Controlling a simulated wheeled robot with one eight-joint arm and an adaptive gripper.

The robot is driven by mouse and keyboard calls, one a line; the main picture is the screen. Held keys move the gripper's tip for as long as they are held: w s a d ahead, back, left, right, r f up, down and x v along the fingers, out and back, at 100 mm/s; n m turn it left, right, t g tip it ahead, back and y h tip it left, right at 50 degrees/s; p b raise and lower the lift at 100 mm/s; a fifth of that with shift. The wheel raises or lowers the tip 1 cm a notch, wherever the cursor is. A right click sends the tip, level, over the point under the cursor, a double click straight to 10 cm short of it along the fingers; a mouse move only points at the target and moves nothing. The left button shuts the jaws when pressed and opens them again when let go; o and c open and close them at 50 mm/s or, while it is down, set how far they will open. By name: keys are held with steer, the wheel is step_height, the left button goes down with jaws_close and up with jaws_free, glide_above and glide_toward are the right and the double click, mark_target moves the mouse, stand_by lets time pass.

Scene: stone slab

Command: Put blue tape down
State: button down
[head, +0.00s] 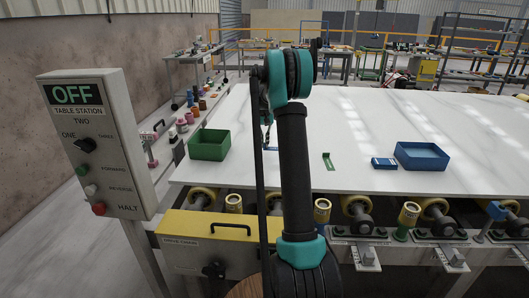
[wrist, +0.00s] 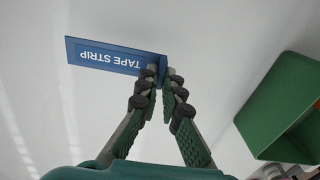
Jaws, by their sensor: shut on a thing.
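The blue tape (wrist: 105,54) is a flat strip with "TAPE STRIP" in white letters, upside down in the wrist view. My gripper (wrist: 165,76) is shut on its right end, at a small raised tab. The rest of the strip sticks out to the left of the fingers, over the white slab. I cannot tell whether it touches the slab. In the head view a small bit of the blue tape (head: 271,148) shows left of my arm, which hides most of the gripper.
A green bin (head: 208,145) stands on the white slab (head: 300,110) at the left; it also shows in the wrist view (wrist: 290,113). A green piece (head: 329,162), a blue block (head: 384,163) and a blue bin (head: 422,156) are at the right. The slab behind is clear.

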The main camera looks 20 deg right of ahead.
mark_target(265, 157)
steer(key=shift+f, duration=2.35)
steer(key=shift+f, duration=0.15)
steer(key=c, duration=1.7)
jaws_free()
step_height(265, 157, up, 12)
steer(key=shift+r, duration=0.15)
